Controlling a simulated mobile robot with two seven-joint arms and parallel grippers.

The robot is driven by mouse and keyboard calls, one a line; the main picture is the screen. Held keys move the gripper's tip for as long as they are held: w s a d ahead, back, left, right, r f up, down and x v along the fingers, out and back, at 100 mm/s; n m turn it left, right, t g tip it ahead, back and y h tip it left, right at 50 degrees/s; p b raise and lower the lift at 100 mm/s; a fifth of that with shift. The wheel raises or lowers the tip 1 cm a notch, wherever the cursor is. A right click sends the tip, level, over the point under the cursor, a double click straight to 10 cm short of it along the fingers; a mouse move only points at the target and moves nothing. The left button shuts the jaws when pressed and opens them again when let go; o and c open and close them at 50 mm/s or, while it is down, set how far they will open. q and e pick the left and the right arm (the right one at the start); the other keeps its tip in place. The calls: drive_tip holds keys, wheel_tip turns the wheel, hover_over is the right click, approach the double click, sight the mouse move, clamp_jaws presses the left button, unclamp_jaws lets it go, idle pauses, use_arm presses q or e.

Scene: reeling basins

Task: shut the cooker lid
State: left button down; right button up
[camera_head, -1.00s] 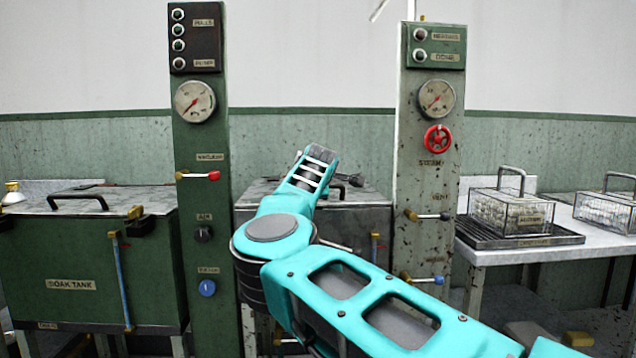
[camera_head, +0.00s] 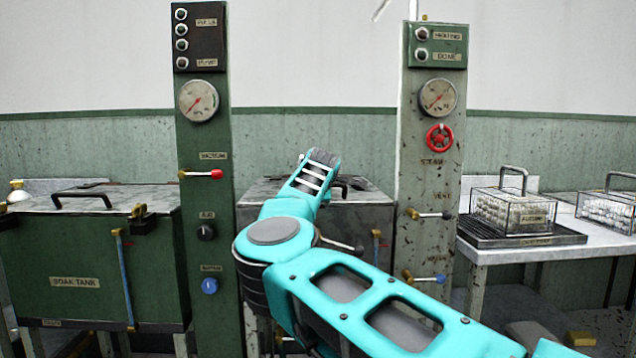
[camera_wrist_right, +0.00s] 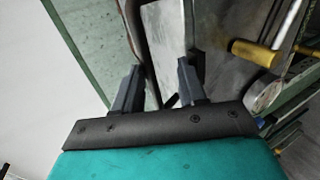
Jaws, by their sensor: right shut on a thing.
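The cooker (camera_head: 358,225) is the grey metal box between the two posts. Its lid (camera_head: 372,194) looks flat on top, level with the box as far as it shows. My right arm crosses in front and hides much of the lid and front. The lid's dark handle (camera_head: 340,187) shows only in part beside my wrist. My right gripper (camera_wrist_right: 160,82) has its two dark fingers around a thin dark bar, apparently that handle; the grip itself is partly hidden. Grey lid metal also shows beyond the fingers in the wrist view (camera_wrist_right: 170,35). My left gripper is out of view.
A green soak tank (camera_head: 75,285) with a closed lid stands at left. Posts with gauges, a red valve wheel (camera_head: 439,137) and levers flank the cooker. At right, a white table (camera_head: 500,257) holds a tray and wire baskets (camera_head: 512,209).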

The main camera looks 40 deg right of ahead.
drive_tip(key=v, duration=1.3)
